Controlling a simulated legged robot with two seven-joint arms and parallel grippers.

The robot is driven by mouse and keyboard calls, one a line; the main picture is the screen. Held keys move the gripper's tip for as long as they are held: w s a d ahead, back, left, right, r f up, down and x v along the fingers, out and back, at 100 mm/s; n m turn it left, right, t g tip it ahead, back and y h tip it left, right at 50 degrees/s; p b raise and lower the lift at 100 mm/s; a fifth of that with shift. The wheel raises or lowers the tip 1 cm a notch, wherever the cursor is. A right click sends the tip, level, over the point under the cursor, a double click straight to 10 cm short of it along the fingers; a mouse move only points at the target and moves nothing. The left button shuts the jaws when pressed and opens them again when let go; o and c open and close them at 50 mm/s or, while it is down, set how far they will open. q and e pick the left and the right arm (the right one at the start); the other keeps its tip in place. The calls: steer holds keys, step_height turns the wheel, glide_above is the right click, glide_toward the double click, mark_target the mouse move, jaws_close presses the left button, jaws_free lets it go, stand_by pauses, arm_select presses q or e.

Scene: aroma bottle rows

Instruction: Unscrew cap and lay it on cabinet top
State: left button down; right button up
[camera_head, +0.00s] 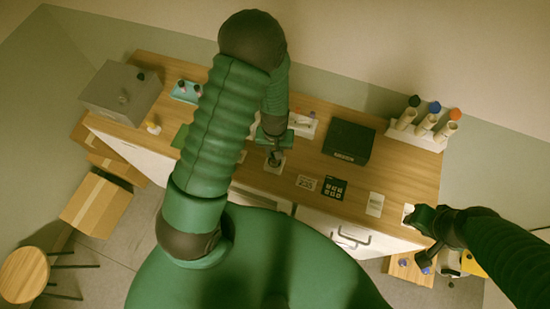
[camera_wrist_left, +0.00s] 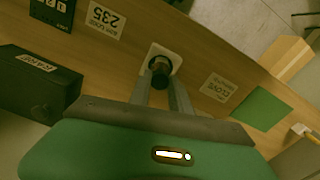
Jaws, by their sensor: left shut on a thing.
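A small dark bottle with a dark cap (camera_wrist_left: 160,67) is over a white card (camera_wrist_left: 174,57) on the wooden cabinet top (camera_head: 400,182). My left gripper (camera_wrist_left: 161,80) comes down from above, its two fingers shut on the dark cap. In the head view my left gripper (camera_head: 275,150) is over the middle of the cabinet top, and its arm hides part of the surface. I cannot tell whether the cap is apart from the bottle. My right gripper (camera_head: 426,250) is off the cabinet's front right corner; its fingers are too small to read.
A black box (camera_head: 348,141) stands right of my left gripper. A rack (camera_head: 412,135) with several capped tubes is at the back right, a grey box (camera_head: 120,92) at the left. Labels lie along the front. A green mat (camera_wrist_left: 261,109) lies beyond a printed card (camera_wrist_left: 218,87).

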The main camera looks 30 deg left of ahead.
arm_select(q)
steer(key=shift+r+p, duration=2.2)
steer(key=shift+r, duration=0.6)
steer(key=shift+f, duration=0.1)
